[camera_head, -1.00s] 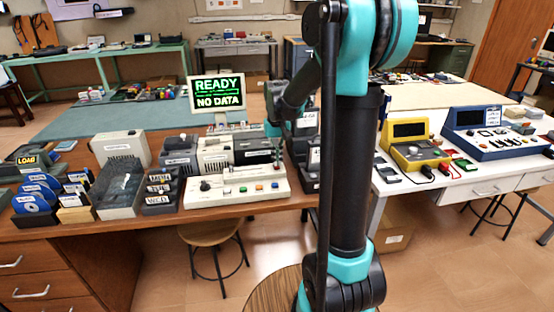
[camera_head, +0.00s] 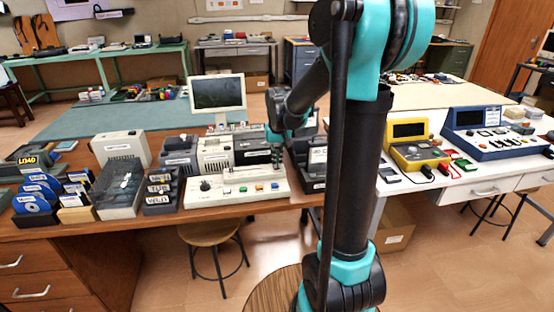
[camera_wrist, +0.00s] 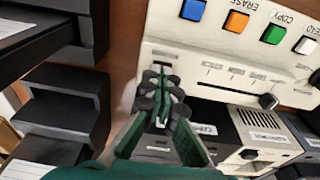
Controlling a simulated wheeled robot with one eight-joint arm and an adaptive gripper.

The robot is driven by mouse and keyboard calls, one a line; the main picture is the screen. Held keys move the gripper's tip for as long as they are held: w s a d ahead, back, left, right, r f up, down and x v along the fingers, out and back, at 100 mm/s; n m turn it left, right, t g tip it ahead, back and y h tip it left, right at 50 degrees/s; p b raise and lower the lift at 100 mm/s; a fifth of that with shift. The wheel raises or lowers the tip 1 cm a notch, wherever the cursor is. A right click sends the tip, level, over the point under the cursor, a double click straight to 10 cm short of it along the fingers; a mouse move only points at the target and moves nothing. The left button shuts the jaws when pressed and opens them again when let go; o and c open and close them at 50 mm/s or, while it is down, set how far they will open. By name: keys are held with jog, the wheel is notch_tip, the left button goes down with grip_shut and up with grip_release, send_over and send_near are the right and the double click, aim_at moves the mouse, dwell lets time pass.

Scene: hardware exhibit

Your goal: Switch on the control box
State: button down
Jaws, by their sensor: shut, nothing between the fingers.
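The control box (camera_head: 225,198) is a cream panel on the wooden desk, with a black knob at its left and several coloured buttons along its front. In the wrist view the control box (camera_wrist: 215,62) shows upside down, with blue, orange, green and white buttons and a slider with a black knob (camera_wrist: 268,101). My gripper (camera_head: 277,165) is low over the right end of the box. In the wrist view my gripper (camera_wrist: 160,98) is shut and empty, its tips at a small dark slot in the panel. The fingers hide part of it; I cannot tell whether they touch.
A monitor (camera_head: 218,94) with a dark screen stands behind the box. Grey devices (camera_head: 215,153) stand close behind it, and dark cases (camera_head: 316,165) stand close on its right. A clear-lidded case (camera_head: 119,190) and labelled boxes (camera_head: 160,190) stand left.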

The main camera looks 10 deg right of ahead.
jog(key=shift+s+f, duration=0.2)
jog(key=shift+s, duration=0.05)
jog(key=shift+w+r, duration=0.15)
jog(key=shift+w, duration=0.6)
jog(key=shift+w+r, duration=0.2)
jog(key=shift+r, duration=0.3)
notch_tip(320, 180, up, 13)
jog(key=s, duration=0.2)
jog(key=shift+s, duration=0.3)
